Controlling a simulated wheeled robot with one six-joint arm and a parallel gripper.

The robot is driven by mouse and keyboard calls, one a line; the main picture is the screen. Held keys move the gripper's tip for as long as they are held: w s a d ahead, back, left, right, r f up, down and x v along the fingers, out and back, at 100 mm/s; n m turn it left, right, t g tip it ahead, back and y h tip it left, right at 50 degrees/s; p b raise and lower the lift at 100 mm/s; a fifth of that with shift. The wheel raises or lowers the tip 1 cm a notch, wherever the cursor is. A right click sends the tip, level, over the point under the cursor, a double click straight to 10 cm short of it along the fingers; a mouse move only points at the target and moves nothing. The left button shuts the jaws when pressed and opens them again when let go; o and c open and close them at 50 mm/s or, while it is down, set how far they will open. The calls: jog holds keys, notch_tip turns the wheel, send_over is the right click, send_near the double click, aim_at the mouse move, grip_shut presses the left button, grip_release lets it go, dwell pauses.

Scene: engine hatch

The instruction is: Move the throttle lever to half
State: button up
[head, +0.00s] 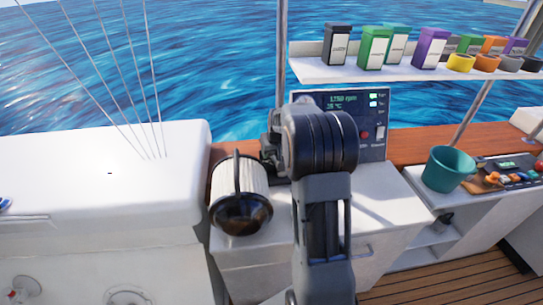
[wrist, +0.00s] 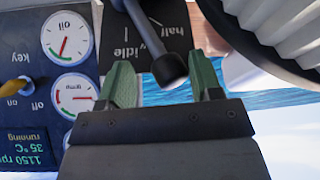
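The throttle lever (wrist: 150,35) shows in the wrist view as a dark rod ending in a round black knob (wrist: 168,69). Behind it is a dark plate (wrist: 112,32) with the words "idle" and "half". The rod crosses the plate near "idle", and the knob overlaps the area below both words. My gripper (wrist: 162,84) is open, with one green finger on each side of the knob. The knob looks closer to the right finger; I cannot tell whether they touch. In the head view my arm hides the lever and gripper.
The engine panel (head: 373,140) has gauges (wrist: 67,37), a yellow key (wrist: 15,86) and a display (wrist: 24,148) reading 1150 rpm, running. A pleated filter (head: 225,178) stands left of my arm. A teal cup (head: 447,170) and a shelf (head: 330,72) of boxes are right.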

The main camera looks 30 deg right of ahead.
jog(key=v, duration=1)
jog(key=shift+r+b, duration=0.25)
jog(key=shift+b, duration=0.05)
jog(key=shift+s, duration=0.15)
